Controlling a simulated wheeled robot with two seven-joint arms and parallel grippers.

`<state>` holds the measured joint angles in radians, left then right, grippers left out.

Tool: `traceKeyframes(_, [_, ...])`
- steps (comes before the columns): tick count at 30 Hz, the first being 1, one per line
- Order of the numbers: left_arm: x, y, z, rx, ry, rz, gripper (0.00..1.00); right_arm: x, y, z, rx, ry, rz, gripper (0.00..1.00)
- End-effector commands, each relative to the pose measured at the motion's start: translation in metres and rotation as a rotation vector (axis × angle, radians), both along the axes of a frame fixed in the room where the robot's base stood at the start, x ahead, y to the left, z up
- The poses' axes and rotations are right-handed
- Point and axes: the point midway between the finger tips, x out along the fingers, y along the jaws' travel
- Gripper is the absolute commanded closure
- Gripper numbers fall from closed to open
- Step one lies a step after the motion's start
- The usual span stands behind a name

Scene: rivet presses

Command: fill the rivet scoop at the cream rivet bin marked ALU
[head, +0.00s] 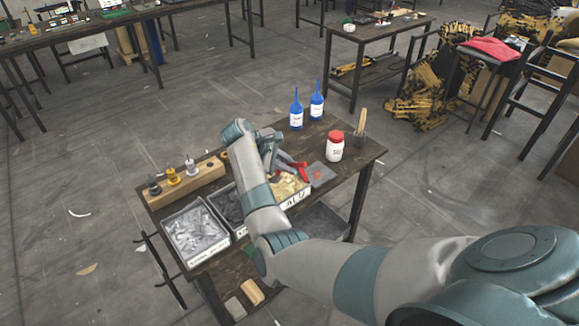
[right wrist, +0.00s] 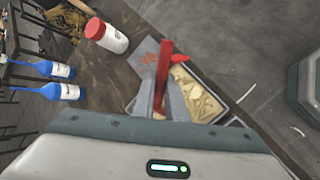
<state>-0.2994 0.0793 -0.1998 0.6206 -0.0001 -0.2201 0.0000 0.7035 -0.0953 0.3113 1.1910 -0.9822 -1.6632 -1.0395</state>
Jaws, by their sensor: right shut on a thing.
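The cream rivet bin (head: 295,198) carries a label reading ALU and holds pale cream pieces. It also shows in the right wrist view (right wrist: 213,73), just right of my fingers. My right gripper (head: 284,163) is at the bin's back edge, shut on a red thing (head: 300,169), which looks like the rivet scoop. In the right wrist view the red piece (right wrist: 166,58) rises between the grey fingers (right wrist: 162,100), with its tip over the bin's edge. Whether the scoop holds rivets cannot be seen. My right forearm hides part of the bins. My left gripper is not in view.
Left of the cream bin are a dark bin (head: 228,204) and a bin of silver pieces (head: 196,231). A wooden block (head: 200,180) with several fittings stands behind. A grey mat (head: 323,176), red-lidded jar (head: 335,147) and blue bottles (head: 296,110) are to the right and back.

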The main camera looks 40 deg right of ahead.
Motion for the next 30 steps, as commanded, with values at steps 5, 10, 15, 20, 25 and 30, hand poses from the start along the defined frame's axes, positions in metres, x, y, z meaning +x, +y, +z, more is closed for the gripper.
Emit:
traceKeyframes(5, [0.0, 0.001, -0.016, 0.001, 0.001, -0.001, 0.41, 0.0, 0.0, -0.014, 0.001, -0.001, 0.0, 1.0])
traceKeyframes(10, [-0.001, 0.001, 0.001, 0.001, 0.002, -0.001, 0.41, -0.005, -0.002, -0.012, 0.023, -0.044, -0.001, 1.0])
traceKeyframes(15, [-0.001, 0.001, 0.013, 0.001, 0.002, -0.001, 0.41, -0.01, -0.005, -0.017, 0.05, -0.097, -0.001, 1.0])
traceKeyframes(20, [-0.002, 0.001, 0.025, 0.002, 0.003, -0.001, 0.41, -0.016, -0.008, -0.023, 0.08, -0.157, -0.001, 1.0])
traceKeyframes(25, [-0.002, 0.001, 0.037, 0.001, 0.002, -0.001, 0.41, -0.017, -0.009, -0.015, 0.096, -0.186, -0.001, 1.0])
traceKeyframes(30, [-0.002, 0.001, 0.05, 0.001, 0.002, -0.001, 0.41, -0.019, -0.01, -0.007, 0.11, -0.212, 0.0, 1.0])
